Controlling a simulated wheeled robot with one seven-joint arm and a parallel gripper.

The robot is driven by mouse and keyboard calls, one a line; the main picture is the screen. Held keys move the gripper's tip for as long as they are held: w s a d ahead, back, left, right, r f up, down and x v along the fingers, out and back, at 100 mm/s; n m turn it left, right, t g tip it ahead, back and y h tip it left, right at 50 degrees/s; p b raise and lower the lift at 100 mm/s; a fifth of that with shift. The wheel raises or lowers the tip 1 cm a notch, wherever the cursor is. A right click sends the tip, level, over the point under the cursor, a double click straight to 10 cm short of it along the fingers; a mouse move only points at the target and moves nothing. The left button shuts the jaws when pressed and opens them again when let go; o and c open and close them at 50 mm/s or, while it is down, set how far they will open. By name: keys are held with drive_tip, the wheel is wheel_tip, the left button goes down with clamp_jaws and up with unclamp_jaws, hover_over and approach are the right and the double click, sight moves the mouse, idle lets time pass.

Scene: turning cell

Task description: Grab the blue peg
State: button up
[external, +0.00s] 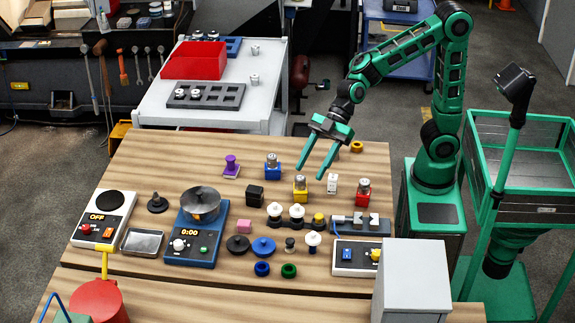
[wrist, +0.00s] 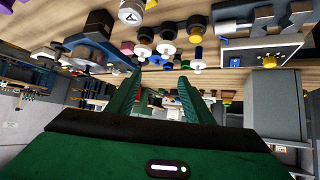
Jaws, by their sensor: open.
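A small peg with a white round top and a blue lower part (external: 312,241) stands on the wooden table, near the front right; it is the one peg with blue that I can make out. It seems to show in the wrist view too (wrist: 197,48), where the scene hangs upside down. My gripper (external: 311,173) is open and empty, in the air over the back right part of the table, well behind the peg and apart from it. Its two green fingers also show in the wrist view (wrist: 160,80).
A blue knobbed disc (external: 263,247), a blue ring (external: 262,269) and a green ring (external: 289,270) lie near the peg.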

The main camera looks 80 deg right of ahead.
drive_tip(key=s+a+r+n+g+y, duration=0.1)
drive_tip(key=s+a+y, duration=0.1)
drive_tip(key=a, duration=0.4)
drive_tip(key=s+a+r+n+y, duration=0.1)
drive_tip(key=a+y, duration=0.1)
drive_tip(key=a, duration=0.3)
approach(311, 240)
drive_tip(key=shift+x, duration=1)
drive_tip(key=x, duration=0.5)
drive_tip(key=shift+s+d+f, duration=0.1)
drive_tip(key=shift+f, duration=0.05)
drive_tip(key=shift+x, duration=3)
drive_tip(key=c, duration=1)
